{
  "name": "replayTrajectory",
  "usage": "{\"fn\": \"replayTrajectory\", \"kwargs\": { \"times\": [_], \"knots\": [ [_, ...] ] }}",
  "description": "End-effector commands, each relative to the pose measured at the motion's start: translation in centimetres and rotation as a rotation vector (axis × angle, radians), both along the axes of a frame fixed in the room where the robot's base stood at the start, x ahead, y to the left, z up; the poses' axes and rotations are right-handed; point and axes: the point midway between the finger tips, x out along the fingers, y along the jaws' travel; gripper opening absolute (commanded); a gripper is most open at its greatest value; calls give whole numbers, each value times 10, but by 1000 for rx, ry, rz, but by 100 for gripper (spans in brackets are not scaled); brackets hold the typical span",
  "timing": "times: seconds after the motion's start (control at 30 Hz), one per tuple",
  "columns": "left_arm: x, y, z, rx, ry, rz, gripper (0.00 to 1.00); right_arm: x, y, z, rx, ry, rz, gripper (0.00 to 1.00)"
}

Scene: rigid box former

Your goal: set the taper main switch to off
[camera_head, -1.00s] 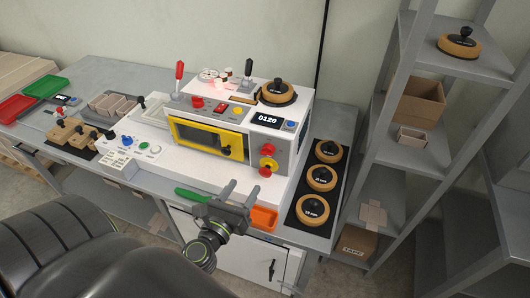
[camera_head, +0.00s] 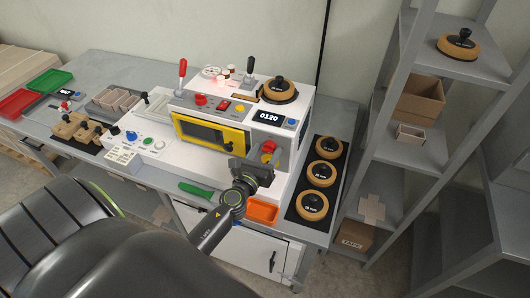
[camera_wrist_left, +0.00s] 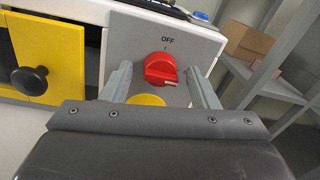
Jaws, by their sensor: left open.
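The taper main switch is a red rotary knob (camera_head: 268,146) on the grey right-hand panel of the white and yellow taper (camera_head: 220,135). In the left wrist view the red knob (camera_wrist_left: 160,69) sits below the printed word OFF, with its white mark at its lower right, away from that word. My left gripper (camera_head: 257,164) is open in front of the panel. In the wrist view its fingers stand on either side of the knob, with gaps showing. A yellow round part (camera_wrist_left: 146,100) lies just below the knob, partly hidden by the gripper body. My right gripper is not in view.
A black door knob (camera_wrist_left: 29,79) on the yellow door sticks out at the left. An orange tray (camera_head: 262,211) and a green-handled tool (camera_head: 196,189) lie below on the bench. Tape rolls (camera_head: 320,174) stand at the right, beside a grey shelf (camera_head: 400,150).

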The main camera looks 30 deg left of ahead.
Motion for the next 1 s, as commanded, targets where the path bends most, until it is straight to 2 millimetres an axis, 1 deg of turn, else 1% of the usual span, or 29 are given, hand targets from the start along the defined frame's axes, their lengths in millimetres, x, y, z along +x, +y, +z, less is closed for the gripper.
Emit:
{"fn": "replayTrajectory", "kwargs": {
  "times": [0.17,0.2,0.5,0.77,1.0],
  "knots": [
    [0,0,0,0,0,0,54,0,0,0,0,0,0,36],
    [0,0,0,0,0,0,52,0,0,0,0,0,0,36],
    [0,0,0,1,0,0,13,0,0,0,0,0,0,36],
    [-1,0,-1,-22,-6,0,12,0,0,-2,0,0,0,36],
    [-1,1,-3,-134,-33,0,12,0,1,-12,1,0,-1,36]
  ]
}}
